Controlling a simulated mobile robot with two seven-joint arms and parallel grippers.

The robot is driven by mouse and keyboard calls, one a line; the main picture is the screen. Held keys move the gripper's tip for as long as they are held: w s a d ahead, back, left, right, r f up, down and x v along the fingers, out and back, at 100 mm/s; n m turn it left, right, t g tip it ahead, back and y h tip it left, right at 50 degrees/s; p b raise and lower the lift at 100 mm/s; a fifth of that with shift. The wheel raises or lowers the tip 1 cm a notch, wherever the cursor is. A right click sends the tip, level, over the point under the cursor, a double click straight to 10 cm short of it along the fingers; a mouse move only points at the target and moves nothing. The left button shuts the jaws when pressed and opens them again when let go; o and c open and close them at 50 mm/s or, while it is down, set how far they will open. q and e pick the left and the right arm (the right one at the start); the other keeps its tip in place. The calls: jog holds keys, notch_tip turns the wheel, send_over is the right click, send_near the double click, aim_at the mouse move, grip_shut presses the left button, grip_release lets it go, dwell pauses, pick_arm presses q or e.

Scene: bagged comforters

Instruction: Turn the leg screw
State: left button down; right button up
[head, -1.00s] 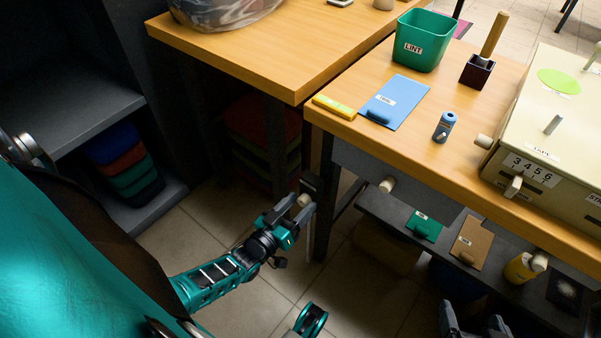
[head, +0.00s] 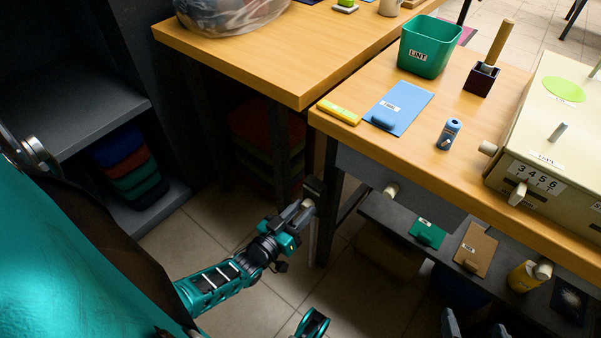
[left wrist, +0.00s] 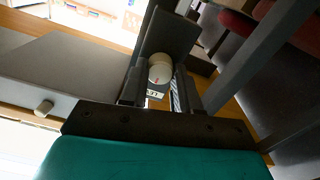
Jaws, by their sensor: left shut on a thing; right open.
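The leg screw is a pale round knob (head: 307,204) on the dark leg (head: 324,185) at the near left corner of the wooden table. My left gripper (head: 303,209) reaches it from below left and is shut on it. In the left wrist view the cream knob (left wrist: 160,70) sits between the two fingers, with a small label just below it. The fingers hide part of its sides. My right gripper (head: 472,330) shows only as dark finger tips at the bottom edge of the head view, open, below the shelf and away from the leg.
A dark lower shelf (head: 385,213) holds cards and a yellow cup (head: 522,277). Floor around my left arm is clear.

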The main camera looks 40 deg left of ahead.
pick_arm(q)
jog(key=m, duration=0.5)
jog(key=shift+m, duration=0.3)
jog(key=m, duration=0.5)
jog(key=shift+b, duration=0.4)
jog(key=shift+w+m, duration=0.1)
jog(key=shift+m, duration=0.3)
jog(key=c, duration=0.8)
grip_release()
jog(key=shift+s, duration=0.2)
